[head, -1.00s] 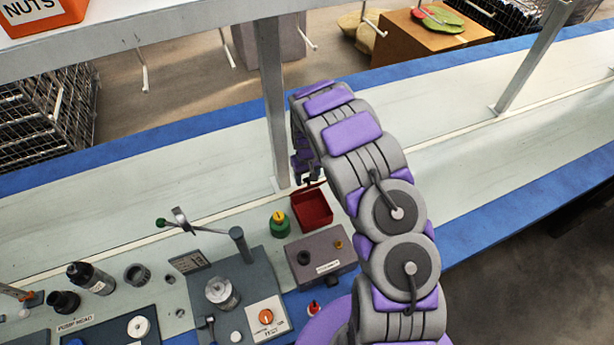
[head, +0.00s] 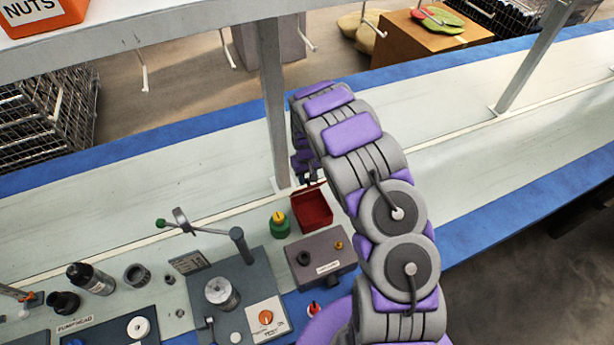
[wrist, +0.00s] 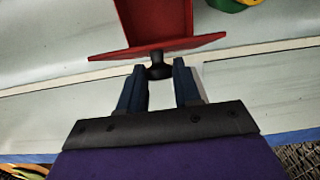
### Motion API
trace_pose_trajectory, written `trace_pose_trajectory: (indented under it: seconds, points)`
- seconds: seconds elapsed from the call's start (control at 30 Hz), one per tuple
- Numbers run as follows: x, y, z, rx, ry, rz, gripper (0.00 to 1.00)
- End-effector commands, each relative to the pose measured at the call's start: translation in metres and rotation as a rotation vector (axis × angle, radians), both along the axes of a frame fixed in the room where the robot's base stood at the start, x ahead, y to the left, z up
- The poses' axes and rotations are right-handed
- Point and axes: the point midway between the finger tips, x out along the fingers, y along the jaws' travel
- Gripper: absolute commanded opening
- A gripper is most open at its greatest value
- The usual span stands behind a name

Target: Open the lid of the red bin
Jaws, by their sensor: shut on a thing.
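The red bin (head: 314,215) stands on the bench, and I see into its open top in the head view. Its red lid (wrist: 120,53) is raised at the far side of the bin, seen nearly edge-on in the wrist view. The bin's inside (wrist: 157,18) shows beyond it. A dark round knob (wrist: 159,71) on the lid sits between the two fingers of my gripper (wrist: 161,88), which is shut on it. In the head view my gripper (head: 309,179) is small and partly hidden behind my arm at the bin's far edge.
A green and yellow container (head: 280,225) stands just left of the bin. A grey box with knobs (head: 322,260) is in front of it. A shelf post (head: 273,100) rises close behind and left of my gripper. The bench behind is clear.

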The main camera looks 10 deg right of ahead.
Motion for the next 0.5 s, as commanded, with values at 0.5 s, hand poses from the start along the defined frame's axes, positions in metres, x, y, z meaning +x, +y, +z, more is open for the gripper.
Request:
trace_pose_trajectory:
  seconds: [0.5]
  points:
    - [0.015,0.005,0.001,-0.017,0.109,0.002,0.00]
